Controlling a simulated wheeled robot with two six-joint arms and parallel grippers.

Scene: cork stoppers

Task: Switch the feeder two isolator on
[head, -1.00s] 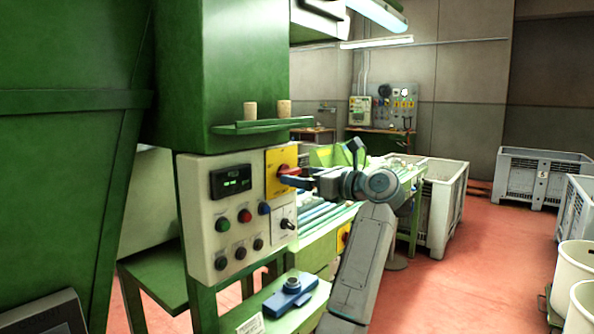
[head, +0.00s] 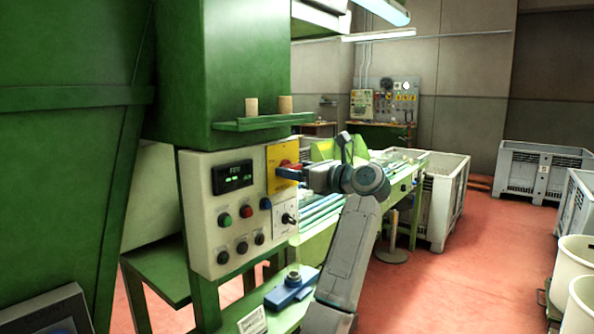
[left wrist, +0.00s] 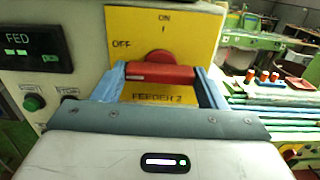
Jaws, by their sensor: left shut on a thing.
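The feeder 2 isolator is a red rotary handle on a yellow plate (head: 283,153) at the upper right of the pale control panel (head: 203,165). In the left wrist view the plate (left wrist: 120,25) reads ON at the top, OFF at the left and FEEDER 2 below. The red handle (left wrist: 160,73) lies level across the plate there, pointing along the OFF side. My left gripper (head: 290,173) is at the handle, and its two blue fingers (left wrist: 160,76) are shut on the handle's ends. The fingers partly hide the handle in the head view. My right gripper is not in view.
Below the isolator are a black selector (head: 288,218) and several push-buttons, with a display (head: 232,177) to the left. A green shelf (head: 262,122) with two corks juts out above. A blue device (head: 292,289) sits on a lower ledge.

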